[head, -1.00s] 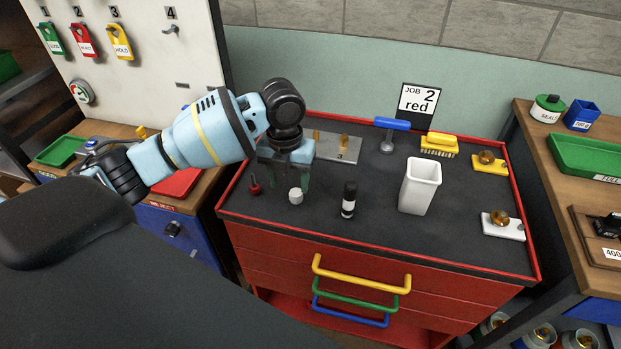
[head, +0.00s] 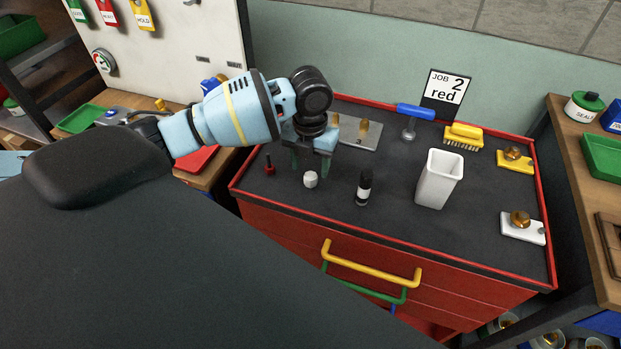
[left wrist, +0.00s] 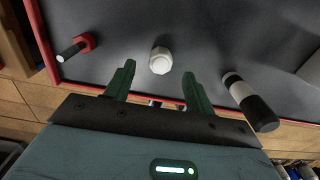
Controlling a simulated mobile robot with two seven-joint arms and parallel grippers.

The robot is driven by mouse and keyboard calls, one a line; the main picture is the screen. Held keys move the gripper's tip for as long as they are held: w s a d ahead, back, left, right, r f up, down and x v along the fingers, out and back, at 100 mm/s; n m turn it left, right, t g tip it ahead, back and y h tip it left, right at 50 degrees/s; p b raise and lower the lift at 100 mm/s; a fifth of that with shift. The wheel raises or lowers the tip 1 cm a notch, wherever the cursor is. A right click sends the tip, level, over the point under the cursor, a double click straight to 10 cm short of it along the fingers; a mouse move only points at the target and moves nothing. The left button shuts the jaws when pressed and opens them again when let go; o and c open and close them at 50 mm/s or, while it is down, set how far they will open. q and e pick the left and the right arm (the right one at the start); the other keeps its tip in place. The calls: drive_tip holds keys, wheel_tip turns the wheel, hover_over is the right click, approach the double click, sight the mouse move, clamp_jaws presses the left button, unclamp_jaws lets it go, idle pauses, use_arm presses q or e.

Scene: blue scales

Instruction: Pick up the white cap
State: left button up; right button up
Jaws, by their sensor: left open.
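The white cap (head: 310,179) is small and sits on the dark top of the red workbench, near its front left. It also shows in the left wrist view (left wrist: 161,61), beyond my fingertips and roughly between their lines. My left gripper (head: 311,165) is open and empty, pointing down just behind and above the cap. In the left wrist view its two green fingers (left wrist: 157,80) stand apart with nothing between them. I see a gap between the fingertips and the cap. My right gripper is not in view.
A small red-based item (head: 269,168) stands left of the cap. A black-and-white cylinder (head: 363,188) stands to its right. A tall white container (head: 439,180), a blue-handled tool (head: 413,114) and a yellow brush (head: 463,136) are farther right. A red rim (head: 400,229) edges the bench top.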

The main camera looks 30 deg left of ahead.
sight(311, 176)
use_arm(q)
drive_tip(key=shift+f, duration=1.95)
drive_tip(key=shift+c, duration=0.3)
drive_tip(key=c, duration=1)
